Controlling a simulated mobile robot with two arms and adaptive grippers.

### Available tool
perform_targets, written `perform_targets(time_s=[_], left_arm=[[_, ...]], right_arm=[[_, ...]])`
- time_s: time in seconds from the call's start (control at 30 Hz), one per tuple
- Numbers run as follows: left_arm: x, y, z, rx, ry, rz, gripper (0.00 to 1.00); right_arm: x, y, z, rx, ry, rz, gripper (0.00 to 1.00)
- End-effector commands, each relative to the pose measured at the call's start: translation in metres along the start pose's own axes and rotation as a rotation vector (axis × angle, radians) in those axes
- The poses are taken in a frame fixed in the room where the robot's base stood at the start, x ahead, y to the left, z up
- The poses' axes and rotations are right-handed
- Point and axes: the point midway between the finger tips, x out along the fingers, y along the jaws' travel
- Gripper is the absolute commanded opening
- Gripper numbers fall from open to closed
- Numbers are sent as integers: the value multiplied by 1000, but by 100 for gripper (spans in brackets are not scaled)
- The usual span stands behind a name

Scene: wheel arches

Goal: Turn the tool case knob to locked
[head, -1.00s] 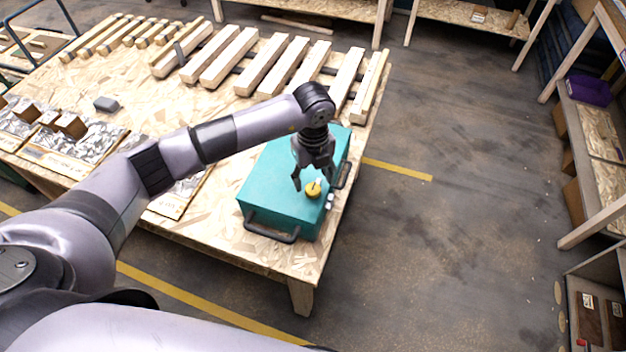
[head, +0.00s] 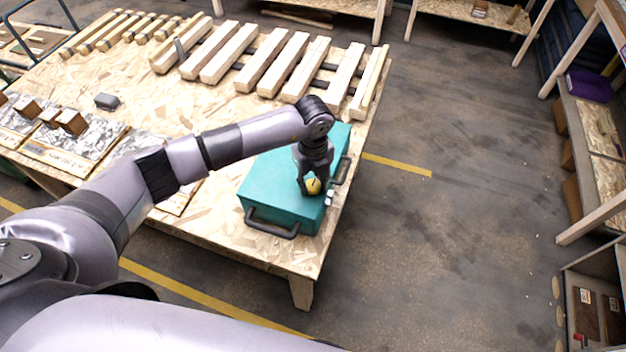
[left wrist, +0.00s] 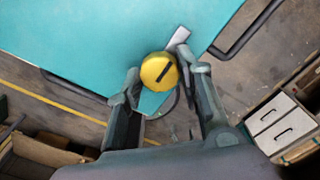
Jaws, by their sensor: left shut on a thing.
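The teal tool case (head: 275,183) lies on the wooden table near its right front corner, with a dark handle on its front side. Its round yellow knob (head: 313,186) sits on the top near the right edge. My right gripper is not in view.
Several wooden bars (head: 270,62) lie across the back of the table (head: 150,110). Small wooden blocks (head: 62,120) and a grey block (head: 107,101) are at the left. Open floor (head: 460,220) is to the right, with shelves at the far right.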

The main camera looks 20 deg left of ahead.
Motion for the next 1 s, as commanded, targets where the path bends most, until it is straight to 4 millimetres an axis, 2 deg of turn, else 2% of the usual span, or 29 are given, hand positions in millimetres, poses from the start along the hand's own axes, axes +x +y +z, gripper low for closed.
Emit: perform_targets(time_s=[0.33,0.67,1.0], left_arm=[[0,0,0,0,-1,-1,6],[2,0,1,50,-2,-1,6],[4,-1,1,290,-4,-2,6]], right_arm=[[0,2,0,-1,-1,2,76],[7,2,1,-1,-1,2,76],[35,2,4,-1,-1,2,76]])
